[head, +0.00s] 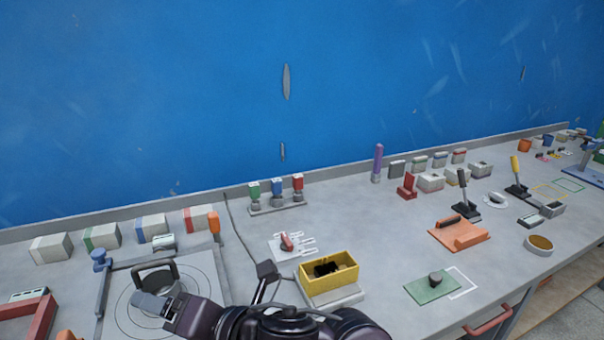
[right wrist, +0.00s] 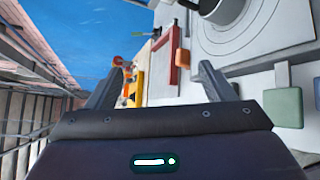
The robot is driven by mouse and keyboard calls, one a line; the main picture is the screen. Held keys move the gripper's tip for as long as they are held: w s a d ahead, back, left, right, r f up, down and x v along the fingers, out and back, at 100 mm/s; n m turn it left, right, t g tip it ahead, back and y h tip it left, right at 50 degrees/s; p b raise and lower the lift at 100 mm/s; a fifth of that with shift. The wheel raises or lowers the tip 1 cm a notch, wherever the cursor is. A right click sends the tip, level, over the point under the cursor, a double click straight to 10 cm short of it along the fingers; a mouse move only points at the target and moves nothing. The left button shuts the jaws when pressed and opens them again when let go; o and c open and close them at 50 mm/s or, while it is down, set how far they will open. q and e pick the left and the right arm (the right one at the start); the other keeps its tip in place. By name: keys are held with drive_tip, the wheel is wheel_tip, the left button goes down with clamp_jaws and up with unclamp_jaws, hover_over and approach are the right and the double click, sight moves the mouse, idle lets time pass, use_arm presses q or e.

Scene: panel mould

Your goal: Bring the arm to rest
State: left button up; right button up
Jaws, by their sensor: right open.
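My right gripper (head: 152,304) reaches in from the bottom middle of the head view and points left. In that view it overlaps the front of a round ringed plate (head: 197,268) with a dark handled piece (head: 157,279) on it. I cannot tell whether it touches them. In the right wrist view my right gripper (right wrist: 160,82) has its two fingers wide apart with nothing held between them. The ringed plate (right wrist: 235,42) shows beyond the right finger. My left gripper is not in view.
A grey bench (head: 350,220) runs along a blue wall (head: 200,90). A red frame (head: 38,322) lies at the left edge. A green pad (head: 425,287) and orange board (head: 460,235) lie right. Coloured blocks line the back.

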drive_tip(key=w+d+f+m+t+h, duration=0.2)
drive_tip(key=d+f+m+h, duration=0.35)
drive_tip(key=d+m, duration=0.55)
drive_tip(key=w+d+f+m+t+h, duration=0.1)
drive_tip(key=w+d+f+m+h, duration=0.4)
drive_tip(key=d+m, duration=0.55)
drive_tip(key=s+d+f+m+g+h, duration=0.3)
drive_tip(key=s+d+f+m+g, duration=0.3)
drive_tip(key=s+d+f+m, duration=0.85)
wheel_tip(320, 180, down, 26)
drive_tip(key=s+d+n+g, duration=0.1)
drive_tip(key=s+d+n, duration=0.1)
drive_tip(key=s+d+f+g, duration=0.1)
drive_tip(key=s+d+f, duration=0.2)
drive_tip(key=s+f, duration=1.7)
